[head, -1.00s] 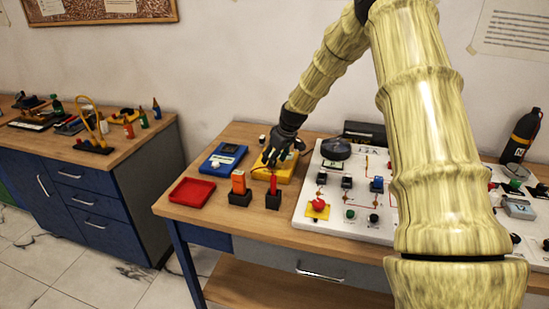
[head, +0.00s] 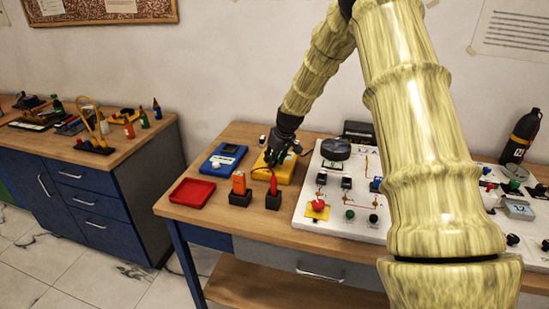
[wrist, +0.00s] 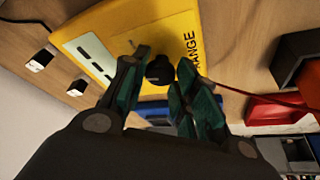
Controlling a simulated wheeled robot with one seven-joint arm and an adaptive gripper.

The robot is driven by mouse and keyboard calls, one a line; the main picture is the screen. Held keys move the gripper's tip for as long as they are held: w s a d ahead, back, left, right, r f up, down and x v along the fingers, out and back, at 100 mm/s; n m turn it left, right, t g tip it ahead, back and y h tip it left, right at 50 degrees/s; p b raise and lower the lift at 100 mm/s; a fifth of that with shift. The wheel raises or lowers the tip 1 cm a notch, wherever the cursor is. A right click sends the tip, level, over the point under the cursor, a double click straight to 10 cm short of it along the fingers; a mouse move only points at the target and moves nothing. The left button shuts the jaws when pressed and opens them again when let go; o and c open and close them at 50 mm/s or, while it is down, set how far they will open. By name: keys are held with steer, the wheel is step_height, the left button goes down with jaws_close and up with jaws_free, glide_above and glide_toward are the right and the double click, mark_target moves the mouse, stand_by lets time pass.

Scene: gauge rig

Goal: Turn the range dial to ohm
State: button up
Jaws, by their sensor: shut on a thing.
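The yellow meter (head: 285,173) lies on the wooden bench, behind the probe holders. In the wrist view the yellow meter (wrist: 150,30) shows the word RANGE and a black range dial (wrist: 158,70). My gripper (wrist: 163,64) is over the meter with one finger on each side of the dial, shut on it. In the head view my gripper (head: 274,160) hides the dial. I cannot read the dial's pointer or an ohm mark.
An orange block (head: 239,183) and a red probe (head: 273,185) stand in black holders in front. A white panel (head: 330,222) with knobs is to the right.

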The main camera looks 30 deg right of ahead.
steer(key=m, duration=0.2)
steer(key=m+h+p, duration=0.1)
steer(key=m, duration=0.1)
steer(key=shift+w+a+r+h+p, duration=0.1)
steer(key=shift+a+r+h+p, duration=0.1)
steer(key=shift+h+p, duration=0.1)
steer(key=shift+f+m+g+h+p, duration=0.1)
steer(key=shift+m+g+h+p, duration=0.45)
steer(key=shift+m, duration=1.35)
steer(key=shift+w, duration=0.1)
steer(key=o, duration=1)
steer(key=v, duration=1.2)
steer(key=shift+s+a+f, duration=0.1)
steer(key=shift+s+f, duration=0.05)
steer(key=shift+s, duration=0.05)
steer(key=shift+f, duration=0.1)
